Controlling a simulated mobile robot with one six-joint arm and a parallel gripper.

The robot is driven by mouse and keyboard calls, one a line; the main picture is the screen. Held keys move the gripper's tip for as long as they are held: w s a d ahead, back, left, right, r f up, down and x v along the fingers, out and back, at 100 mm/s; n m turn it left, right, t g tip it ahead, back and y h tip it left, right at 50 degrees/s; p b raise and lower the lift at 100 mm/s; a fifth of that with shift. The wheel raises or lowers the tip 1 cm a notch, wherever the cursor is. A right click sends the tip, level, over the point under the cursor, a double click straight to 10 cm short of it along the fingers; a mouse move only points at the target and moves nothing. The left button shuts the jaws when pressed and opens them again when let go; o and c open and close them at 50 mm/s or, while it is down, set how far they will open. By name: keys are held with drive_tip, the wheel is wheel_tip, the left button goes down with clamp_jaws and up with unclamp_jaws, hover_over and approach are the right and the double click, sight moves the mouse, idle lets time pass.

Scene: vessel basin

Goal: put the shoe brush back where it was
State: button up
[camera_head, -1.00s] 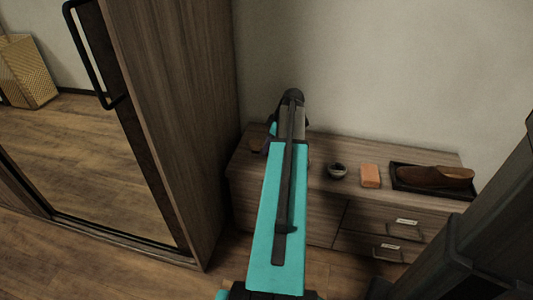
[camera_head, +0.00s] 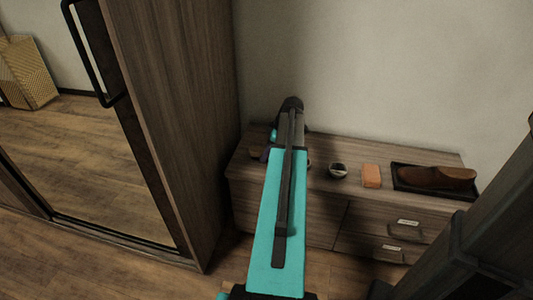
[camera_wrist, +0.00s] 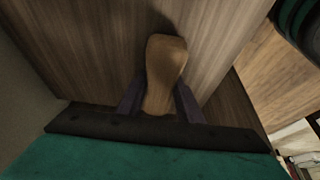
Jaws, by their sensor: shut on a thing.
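The shoe brush shows as a brown wooden piece (camera_wrist: 165,65) in the wrist view, its rounded end pointing away from me. My gripper (camera_wrist: 159,98) is shut on it, with a dark finger on each side. In the head view, the brush (camera_head: 255,152) shows as a small brown shape to the left of my arm, over the left end of the dresser top (camera_head: 320,148). My gripper is mostly hidden there behind my arm. The bristles are not visible, and I cannot tell whether the brush touches the wood.
On the dresser, rightward, are a small round dark tin (camera_head: 338,170), an orange block (camera_head: 371,176) and a black tray (camera_head: 403,188) holding a brown shoe (camera_head: 438,177). A tall mirrored wardrobe (camera_head: 180,110) stands close on the left. The wall is behind.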

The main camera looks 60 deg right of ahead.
drive_tip(key=o, duration=1)
drive_tip(key=shift+f, duration=0.1)
drive_tip(key=p+v, duration=0.2)
drive_tip(key=v, duration=1)
drive_tip(key=shift+p, duration=0.4)
